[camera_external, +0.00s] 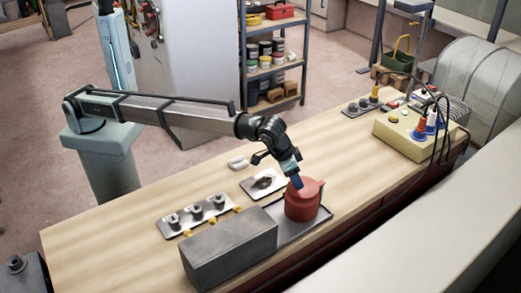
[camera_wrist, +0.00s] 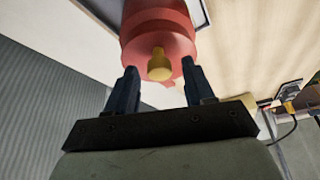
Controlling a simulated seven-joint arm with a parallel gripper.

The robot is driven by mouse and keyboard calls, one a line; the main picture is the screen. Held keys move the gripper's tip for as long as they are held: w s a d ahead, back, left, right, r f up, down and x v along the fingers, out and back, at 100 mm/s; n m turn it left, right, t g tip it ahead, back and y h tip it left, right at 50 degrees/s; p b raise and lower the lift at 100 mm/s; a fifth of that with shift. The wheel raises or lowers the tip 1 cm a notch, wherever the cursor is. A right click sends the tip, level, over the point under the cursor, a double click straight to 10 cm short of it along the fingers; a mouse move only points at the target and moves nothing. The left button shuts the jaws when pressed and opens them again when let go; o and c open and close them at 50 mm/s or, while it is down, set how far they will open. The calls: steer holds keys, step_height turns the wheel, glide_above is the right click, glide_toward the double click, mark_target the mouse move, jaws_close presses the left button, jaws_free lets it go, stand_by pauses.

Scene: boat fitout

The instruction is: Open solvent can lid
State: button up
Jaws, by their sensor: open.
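The red solvent can (camera_external: 303,203) stands on a dark flat tray (camera_external: 318,226) near the middle of the bench. In the wrist view the can (camera_wrist: 150,25) fills the top middle, with a yellow knob-like piece (camera_wrist: 159,66) facing the camera. My gripper (camera_external: 297,182) is at the can's upper part in the external view. In the wrist view my gripper (camera_wrist: 160,80) is open, its two dark fingers on either side of the yellow piece with gaps. I cannot tell whether a finger touches the can. The lid is partly hidden by my gripper in the external view.
A grey box (camera_external: 228,250) stands left of the can. A plate with several dark fittings (camera_external: 197,214) and a small tray (camera_external: 264,184) lie behind it. A yellow box (camera_external: 405,136) with cables is at the far right. The bench between the can and yellow box is mostly clear.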

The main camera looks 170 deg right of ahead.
jaws_close()
stand_by(0.5)
